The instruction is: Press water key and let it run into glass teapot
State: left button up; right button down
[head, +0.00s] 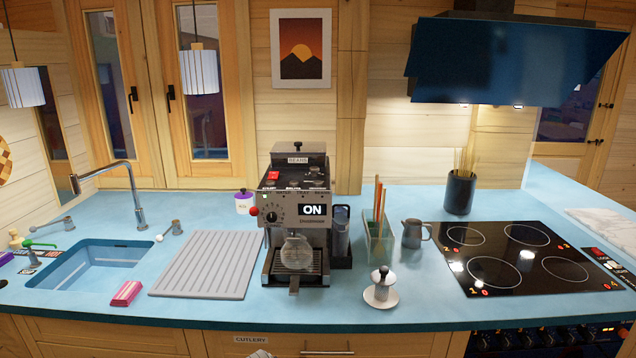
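The coffee machine (318,232) stands on the blue counter in the middle of the head view, and its display (313,210) reads "ON". A row of small labelled keys (284,192) runs along the top of its front panel; one label seems to read "WATER", but the print is tiny. The glass teapot (297,250), clear and round, is in the machine's front bay, above the drip tray (293,270). I cannot make out any water in it or running into it.
A grey ridged drainboard (207,264) and a sink (98,262) lie left of the machine. The counter just before the machine is clear.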

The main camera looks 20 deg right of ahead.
pick_arm(q)
jog(key=shift+c, duration=0.3)
grip_shut()
dwell(0.3)
dwell(1.3)
